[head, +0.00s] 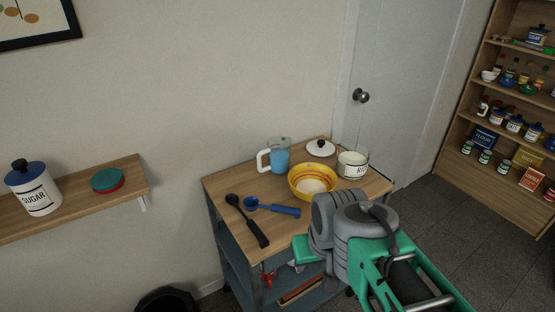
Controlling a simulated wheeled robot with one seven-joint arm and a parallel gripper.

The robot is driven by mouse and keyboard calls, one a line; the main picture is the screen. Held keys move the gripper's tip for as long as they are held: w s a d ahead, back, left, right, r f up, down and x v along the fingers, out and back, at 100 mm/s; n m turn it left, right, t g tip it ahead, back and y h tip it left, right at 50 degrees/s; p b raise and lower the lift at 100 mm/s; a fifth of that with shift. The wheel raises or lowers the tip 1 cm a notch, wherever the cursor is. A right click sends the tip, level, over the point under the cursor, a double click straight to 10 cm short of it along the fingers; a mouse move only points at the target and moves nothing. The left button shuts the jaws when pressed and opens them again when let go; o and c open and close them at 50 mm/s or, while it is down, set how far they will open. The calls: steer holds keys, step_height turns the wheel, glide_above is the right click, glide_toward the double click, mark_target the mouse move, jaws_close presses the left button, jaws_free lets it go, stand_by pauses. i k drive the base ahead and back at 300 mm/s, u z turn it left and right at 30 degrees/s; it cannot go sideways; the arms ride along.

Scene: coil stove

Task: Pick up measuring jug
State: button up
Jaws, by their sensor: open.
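The measuring jug (279,156) stands upright at the back of the wooden cart top. It looks clear with blue in its lower part, and its white handle points left. My gripper (297,260) is partly visible at the cart's front edge, below and to the right of the jug and well apart from it. My grey and green arm links hide much of it. It is open, and I see nothing held in it.
A yellow bowl (312,181) stands right of the jug, with a white lid (320,148) and labelled canister (352,165) beyond. A blue scoop (272,207) and black spoon (247,222) lie in front. A wall shelf (75,205) is left, a door (400,80) behind.

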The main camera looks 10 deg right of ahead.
mark_target(279, 150)
steer(key=u, duration=0.05)
steer(key=k, duration=0.5)
steer(key=u, duration=0.4)
steer(key=i, duration=1.1)
steer(key=u, duration=0.4)
